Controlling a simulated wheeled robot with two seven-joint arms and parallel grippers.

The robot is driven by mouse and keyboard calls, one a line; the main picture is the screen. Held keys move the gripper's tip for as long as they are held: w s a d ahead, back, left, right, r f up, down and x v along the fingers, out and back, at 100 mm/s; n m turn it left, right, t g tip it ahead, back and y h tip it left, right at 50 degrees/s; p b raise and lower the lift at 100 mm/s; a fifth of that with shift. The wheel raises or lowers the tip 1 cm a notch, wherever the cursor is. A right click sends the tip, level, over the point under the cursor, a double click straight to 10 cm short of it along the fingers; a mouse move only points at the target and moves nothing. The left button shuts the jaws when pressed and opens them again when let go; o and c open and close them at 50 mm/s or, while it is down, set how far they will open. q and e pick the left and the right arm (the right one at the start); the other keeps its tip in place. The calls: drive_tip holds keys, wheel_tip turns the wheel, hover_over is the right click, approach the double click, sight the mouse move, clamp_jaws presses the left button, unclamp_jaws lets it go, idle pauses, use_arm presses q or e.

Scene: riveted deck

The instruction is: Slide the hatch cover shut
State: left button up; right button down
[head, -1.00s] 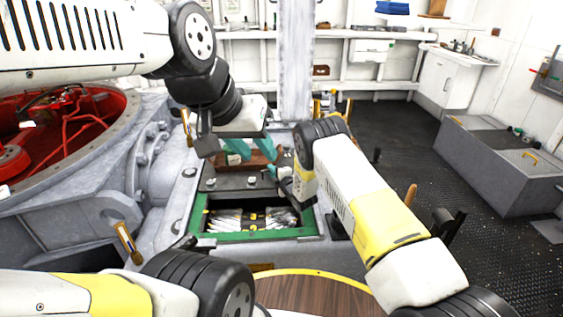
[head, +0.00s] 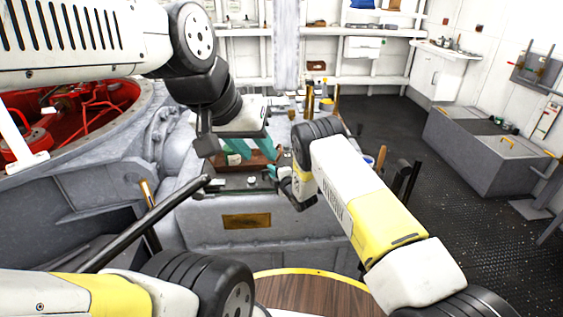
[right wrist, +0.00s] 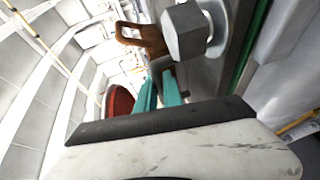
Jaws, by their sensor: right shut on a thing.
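The hatch cover (head: 232,182) is a grey plate with bolts on top of the grey hatch box. It reaches close to the front edge, where a thin strip of green rim (head: 240,191) shows. I see no open gap from here, but the right end is hidden by my arm. My right gripper (head: 279,174) is at the cover's right part. In the right wrist view its teal fingers (right wrist: 160,94) are shut on a small dark piece, seemingly the cover's handle (right wrist: 161,66).
A brown wooden piece (head: 250,161) lies behind the handle area. A dark rail (head: 155,214) crosses at the left, near the red-lined round opening (head: 75,125). Dark floor (head: 400,135) between is clear.

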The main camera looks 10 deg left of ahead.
drive_tip(key=shift+s+d+f, duration=0.1)
drive_tip(key=shift+s, duration=0.25)
drive_tip(key=c, duration=1.5)
unclamp_jaws()
drive_tip(key=shift+s+d, duration=0.1)
drive_tip(key=v, duration=0.7)
drive_tip(key=shift+s+d, duration=0.2)
